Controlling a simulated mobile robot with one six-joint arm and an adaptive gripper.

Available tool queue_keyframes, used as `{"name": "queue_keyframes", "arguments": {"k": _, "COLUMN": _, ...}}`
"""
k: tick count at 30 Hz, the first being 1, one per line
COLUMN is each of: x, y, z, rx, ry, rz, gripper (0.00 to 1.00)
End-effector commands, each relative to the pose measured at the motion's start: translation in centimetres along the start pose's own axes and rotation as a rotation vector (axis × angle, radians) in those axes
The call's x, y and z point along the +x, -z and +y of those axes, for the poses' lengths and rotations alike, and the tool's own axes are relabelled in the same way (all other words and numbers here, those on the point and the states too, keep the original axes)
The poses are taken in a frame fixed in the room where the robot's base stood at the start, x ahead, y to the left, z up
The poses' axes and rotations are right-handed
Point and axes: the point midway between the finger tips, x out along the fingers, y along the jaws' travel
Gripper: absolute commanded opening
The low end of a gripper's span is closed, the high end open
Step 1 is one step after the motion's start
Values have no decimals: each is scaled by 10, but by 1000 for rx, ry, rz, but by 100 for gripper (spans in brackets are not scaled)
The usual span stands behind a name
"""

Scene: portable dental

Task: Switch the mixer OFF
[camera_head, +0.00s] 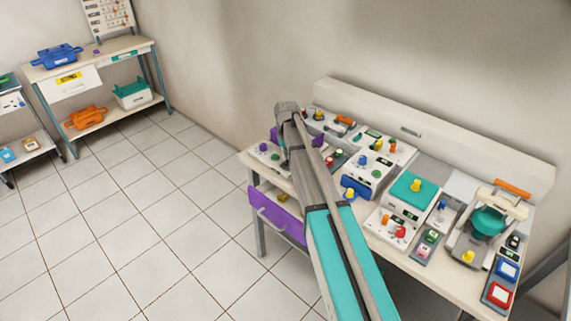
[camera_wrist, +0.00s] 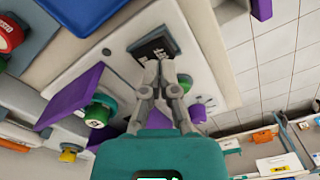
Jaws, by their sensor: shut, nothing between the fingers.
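My gripper (camera_wrist: 160,72) is shut and empty in the wrist view, its fingertips together at the lower edge of a black label (camera_wrist: 152,48) with pale lettering too blurred to read. Whether the tips touch the label cannot be told. The label lies on a white panel (camera_wrist: 118,44), and a small purple knob (camera_wrist: 197,113) is right of the fingers. In the head view my arm covers the gripper and part of a white unit (camera_head: 264,154) at the table's left end. I cannot tell for certain which unit is the mixer or how its switch is set.
The white table (camera_head: 470,291) is crowded with devices, including a teal-topped box (camera_head: 413,189) and a teal bowl (camera_head: 487,221). A purple drawer (camera_head: 277,217) stands out at the front. A shelf with bins (camera_head: 95,75) is at the far left. The tiled floor (camera_head: 130,220) is clear.

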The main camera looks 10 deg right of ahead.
Motion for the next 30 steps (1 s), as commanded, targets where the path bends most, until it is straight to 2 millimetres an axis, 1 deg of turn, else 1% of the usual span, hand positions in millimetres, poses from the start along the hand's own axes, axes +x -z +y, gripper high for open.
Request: {"name": "queue_keyframes", "arguments": {"k": 30, "x": 11, "y": 0, "z": 0, "rx": 0, "ry": 0, "rz": 0, "gripper": 0}}
